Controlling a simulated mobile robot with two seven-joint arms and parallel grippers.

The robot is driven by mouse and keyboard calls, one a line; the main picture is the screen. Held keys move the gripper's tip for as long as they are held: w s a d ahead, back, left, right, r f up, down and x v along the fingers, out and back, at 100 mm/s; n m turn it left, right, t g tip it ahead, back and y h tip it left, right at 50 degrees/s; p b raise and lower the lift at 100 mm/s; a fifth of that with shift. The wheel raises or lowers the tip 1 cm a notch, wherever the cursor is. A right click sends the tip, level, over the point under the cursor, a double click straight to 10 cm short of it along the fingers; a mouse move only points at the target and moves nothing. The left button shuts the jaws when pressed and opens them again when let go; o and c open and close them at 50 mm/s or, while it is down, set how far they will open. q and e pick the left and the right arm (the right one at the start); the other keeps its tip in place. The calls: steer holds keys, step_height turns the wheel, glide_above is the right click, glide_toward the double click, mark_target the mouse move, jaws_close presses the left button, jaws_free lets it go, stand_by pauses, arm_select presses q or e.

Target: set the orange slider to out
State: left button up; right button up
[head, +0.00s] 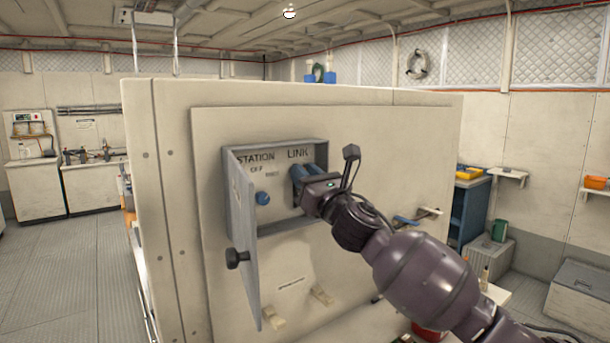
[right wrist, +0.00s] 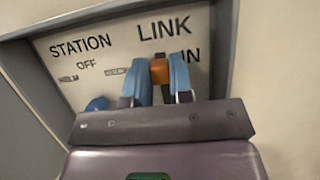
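The orange slider (right wrist: 159,72) shows in the right wrist view, under the word LINK inside an open grey wall box (head: 232,149). The letters IN are just right of it. No OUT label can be read; that part of the panel is covered by my gripper. My right gripper (head: 312,174) reaches into the box, and its blue fingers (right wrist: 161,76) lie against both sides of the slider with no clear gap. In the head view the fingers hide the slider. My left gripper is not in view.
The box door (head: 243,240) hangs open to the left. A blue knob (head: 263,198) under STATION, with OFF and other labels, is left of my fingers. A blue-handled item (head: 405,220) is right of the box, near my arm.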

mark_target(305, 224)
jaws_close()
steer(key=shift+f, duration=0.1)
step_height(305, 224, down, 8)
steer(key=b, duration=0.3)
steer(key=shift+r+b, duration=0.25)
steer(key=shift+b, duration=0.1)
steer(key=o, duration=0.5)
jaws_free()
steer(key=shift+o, duration=0.5)
steer(key=v, duration=1.1)
